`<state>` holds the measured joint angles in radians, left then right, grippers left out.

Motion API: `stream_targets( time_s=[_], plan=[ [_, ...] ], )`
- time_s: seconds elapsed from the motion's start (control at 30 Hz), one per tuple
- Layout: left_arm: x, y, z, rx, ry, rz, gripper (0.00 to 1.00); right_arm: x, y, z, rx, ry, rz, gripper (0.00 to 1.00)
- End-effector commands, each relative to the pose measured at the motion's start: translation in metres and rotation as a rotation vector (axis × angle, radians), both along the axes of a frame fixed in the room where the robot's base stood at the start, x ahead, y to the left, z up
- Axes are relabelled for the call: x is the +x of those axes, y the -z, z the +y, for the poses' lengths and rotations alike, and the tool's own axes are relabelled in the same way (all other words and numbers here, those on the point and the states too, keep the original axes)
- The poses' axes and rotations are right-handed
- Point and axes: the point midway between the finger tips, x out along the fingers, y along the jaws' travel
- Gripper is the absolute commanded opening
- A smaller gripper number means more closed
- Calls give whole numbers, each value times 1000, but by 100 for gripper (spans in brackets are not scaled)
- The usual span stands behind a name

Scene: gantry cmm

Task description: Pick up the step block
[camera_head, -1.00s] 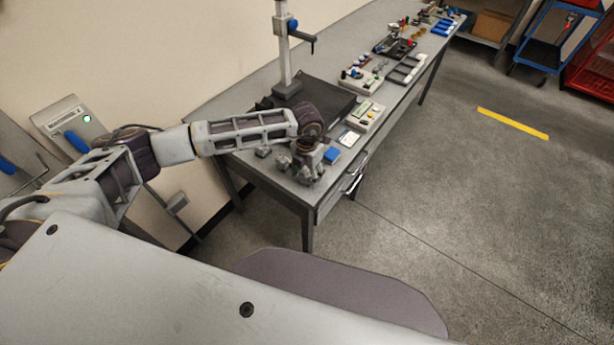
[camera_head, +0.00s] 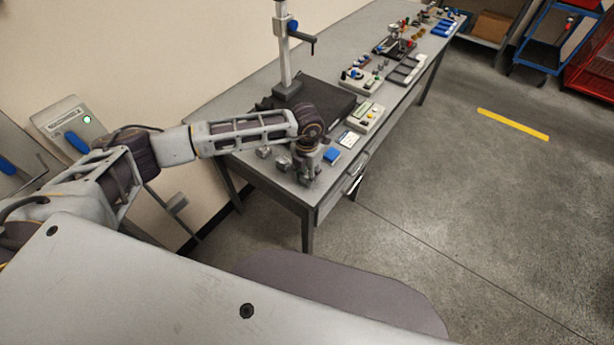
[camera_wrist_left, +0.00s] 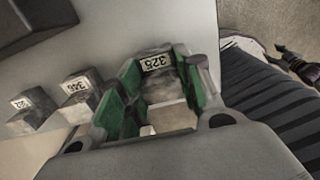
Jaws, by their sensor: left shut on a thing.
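A grey metal step block labelled 325 (camera_wrist_left: 160,66) is between the green-padded fingers of my left gripper (camera_wrist_left: 162,82) in the left wrist view. The gripper is shut on it. In the head view my left gripper (camera_head: 309,176) points down at the near end of the grey table, and its fingers hide the held block there. I cannot tell whether the block touches the table. Two similar labelled blocks (camera_wrist_left: 82,90) (camera_wrist_left: 30,108) stand to the left in the wrist view. They also show beside the gripper in the head view (camera_head: 283,163). My right gripper is not in view.
A blue block (camera_head: 332,155) and a small white-labelled item (camera_head: 348,138) lie right of the gripper. A dark plate (camera_head: 323,97) and a post stand (camera_head: 287,60) are behind it. Control boxes (camera_head: 367,117) and trays continue along the table (camera_head: 262,84). The floor at right is open.

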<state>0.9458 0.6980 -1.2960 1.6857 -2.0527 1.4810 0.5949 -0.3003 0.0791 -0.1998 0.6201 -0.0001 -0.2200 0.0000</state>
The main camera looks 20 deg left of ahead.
Motion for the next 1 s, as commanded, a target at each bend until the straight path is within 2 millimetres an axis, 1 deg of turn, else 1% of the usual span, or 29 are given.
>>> stream_targets(
  time_s=[0.17,0.33,0.47,0.8,1.0],
  plan=[
    [1,-4,0,-1,0,-2,7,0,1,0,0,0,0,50],
    [1,-16,0,-1,0,-3,7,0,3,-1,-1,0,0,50],
    [1,-33,0,-1,0,-4,7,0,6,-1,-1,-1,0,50],
    [1,-82,0,-1,0,-3,7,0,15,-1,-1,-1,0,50],
    [0,-97,0,-1,0,-1,7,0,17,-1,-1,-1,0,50]
  ],
)
